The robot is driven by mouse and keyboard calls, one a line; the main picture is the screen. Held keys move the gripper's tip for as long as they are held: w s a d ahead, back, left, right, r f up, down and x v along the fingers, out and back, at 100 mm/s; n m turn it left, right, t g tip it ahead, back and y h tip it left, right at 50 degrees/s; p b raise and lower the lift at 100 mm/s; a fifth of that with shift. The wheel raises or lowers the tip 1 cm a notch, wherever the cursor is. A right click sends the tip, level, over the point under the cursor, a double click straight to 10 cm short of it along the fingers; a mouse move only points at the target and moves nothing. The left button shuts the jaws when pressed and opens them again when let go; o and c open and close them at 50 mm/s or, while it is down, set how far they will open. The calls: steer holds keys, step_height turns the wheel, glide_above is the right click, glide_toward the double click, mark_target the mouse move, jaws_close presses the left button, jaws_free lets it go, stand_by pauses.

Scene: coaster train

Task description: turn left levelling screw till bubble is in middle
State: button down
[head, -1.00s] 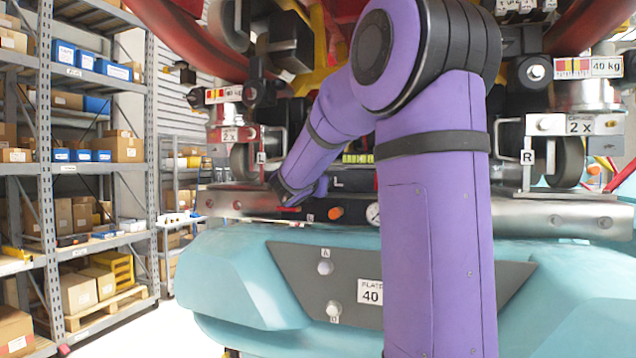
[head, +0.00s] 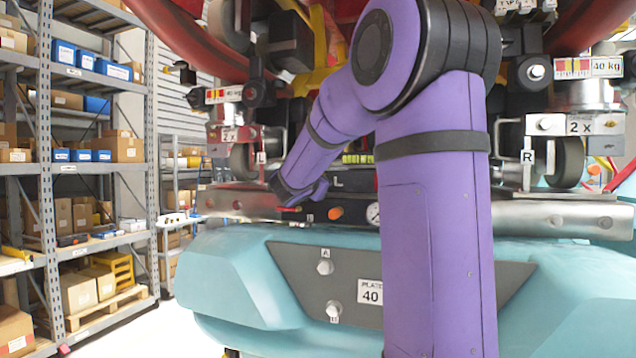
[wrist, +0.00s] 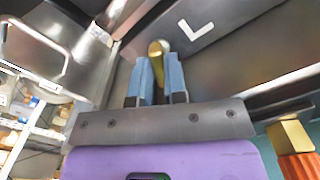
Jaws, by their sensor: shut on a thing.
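The left levelling screw (wrist: 158,47) shows in the wrist view as a brass-coloured, round-ended piece next to a white L mark on dark metal. My gripper (wrist: 159,66) has its two blue fingers shut on it, one on each side. A yellow-green level vial (head: 357,159) is partly behind my arm. The bubble's place in it is too small to tell.
A steel bar (head: 545,216) crosses above the teal body (head: 240,275). An orange knob (head: 336,213), a red lever (head: 288,209) and a gauge (head: 373,214) sit close to my wrist. In the wrist view, a brass-and-orange piece (wrist: 292,140) is at lower right. Shelves (head: 45,180) stand at left.

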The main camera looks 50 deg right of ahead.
steer(key=c, duration=1.2)
jaws_free()
steer(key=shift+o, duration=0.2)
steer(key=shift+a, duration=0.15)
steer(key=v, duration=1)
steer(key=shift+s+a, duration=0.15)
steer(key=shift+a, duration=0.1)
steer(key=shift+f, duration=0.1)
